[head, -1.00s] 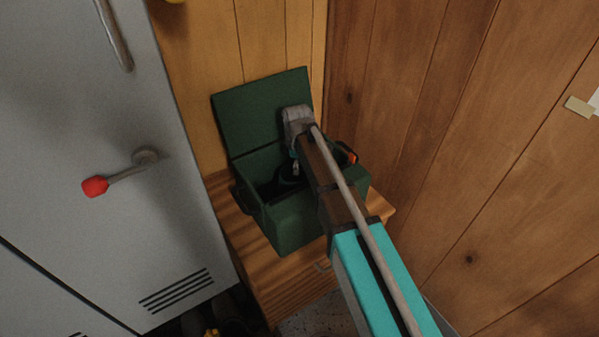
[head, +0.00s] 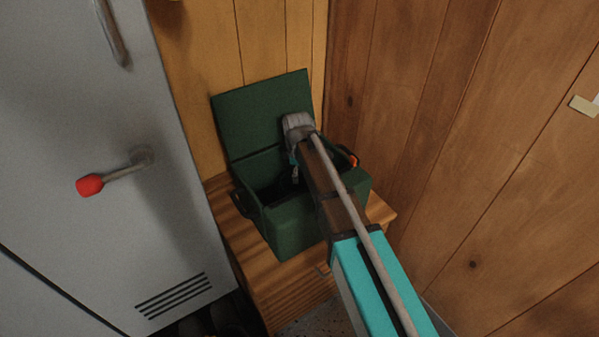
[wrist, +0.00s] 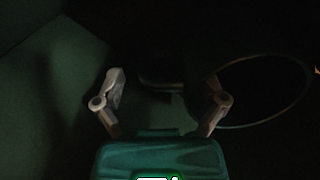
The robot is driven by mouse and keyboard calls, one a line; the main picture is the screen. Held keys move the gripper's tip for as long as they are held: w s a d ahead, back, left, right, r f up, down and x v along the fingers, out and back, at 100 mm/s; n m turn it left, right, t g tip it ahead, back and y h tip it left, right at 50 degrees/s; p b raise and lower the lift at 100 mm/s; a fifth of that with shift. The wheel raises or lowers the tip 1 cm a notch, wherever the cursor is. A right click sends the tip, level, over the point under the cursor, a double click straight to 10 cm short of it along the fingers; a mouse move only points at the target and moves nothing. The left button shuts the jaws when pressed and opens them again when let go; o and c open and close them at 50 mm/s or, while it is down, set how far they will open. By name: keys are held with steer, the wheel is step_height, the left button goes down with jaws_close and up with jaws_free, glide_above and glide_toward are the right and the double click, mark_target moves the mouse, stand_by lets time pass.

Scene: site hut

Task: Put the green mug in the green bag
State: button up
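The green bag (head: 291,227) stands open on a wooden stand, with its lid (head: 262,108) tilted up at the back. My gripper reaches down into the bag's opening, and the arm hides part of the inside in the head view. In the wrist view my gripper (wrist: 163,88) has its two fingers spread wide apart, with nothing seen clamped between them. A dark, blurred shape (wrist: 162,72) lies beyond the fingertips. It may be the green mug, but it is too dark to tell. The mug is not clearly visible in the head view.
A grey locker (head: 95,170) with a red-tipped handle (head: 90,185) stands close on the left. Wooden wall panels (head: 430,120) close in behind and on the right. A thin loop (wrist: 308,92) shows at the right in the wrist view. The wooden stand (head: 262,282) has little free room around the bag.

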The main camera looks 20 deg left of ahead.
steer(key=shift+r, duration=0.15)
stand_by(0.3)
step_height(320, 180, up, 12)
steer(key=p, duration=1.2)
steer(key=shift+s, duration=0.25)
stand_by(1.2)
